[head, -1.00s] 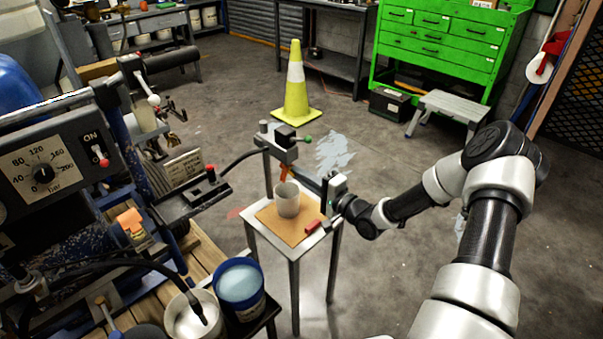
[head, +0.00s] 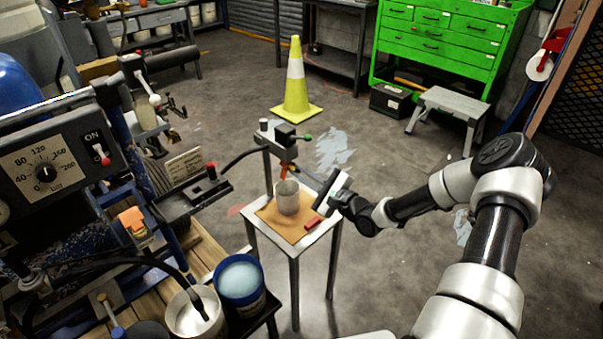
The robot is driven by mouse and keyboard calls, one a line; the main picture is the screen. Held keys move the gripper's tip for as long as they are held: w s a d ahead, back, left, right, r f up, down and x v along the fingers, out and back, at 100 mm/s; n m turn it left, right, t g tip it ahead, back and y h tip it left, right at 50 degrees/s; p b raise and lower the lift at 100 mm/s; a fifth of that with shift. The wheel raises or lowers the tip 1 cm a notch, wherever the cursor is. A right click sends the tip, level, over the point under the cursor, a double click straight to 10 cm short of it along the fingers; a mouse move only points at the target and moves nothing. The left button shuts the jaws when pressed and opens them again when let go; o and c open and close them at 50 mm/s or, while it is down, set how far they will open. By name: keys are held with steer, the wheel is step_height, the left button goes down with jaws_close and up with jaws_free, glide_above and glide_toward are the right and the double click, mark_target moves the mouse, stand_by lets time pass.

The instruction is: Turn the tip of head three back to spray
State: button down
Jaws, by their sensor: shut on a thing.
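The spray head (head: 281,139), a dark grey block with a green knob, is held on a post over the small stand. Its orange tip (head: 284,171) hangs below it, above a grey cup (head: 287,198). My gripper (head: 291,168) reaches in from the right, its dark fingers at the tip. It is shut on the tip, and its body is tilted, leaning to the right at the top. The fingers partly hide the tip, and the tip's exact angle is too small to tell.
The cup stands on a brown board (head: 268,216) on the small metal stand (head: 258,228); a red block (head: 313,223) lies beside it. A dark hose (head: 240,160) runs left to the machine. A blue bucket (head: 240,281) stands at the lower left.

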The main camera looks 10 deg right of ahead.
steer(key=shift+a+r, duration=0.15)
steer(key=m, duration=0.4)
steer(key=shift+w+m, duration=0.1)
steer(key=shift+m, duration=0.3)
steer(key=m, duration=0.3)
steer(key=shift+m, duration=0.3)
steer(key=c, duration=1.8)
jaws_free()
steer(key=shift+o, duration=0.4)
steer(key=o, duration=0.5)
steer(key=shift+c, duration=0.2)
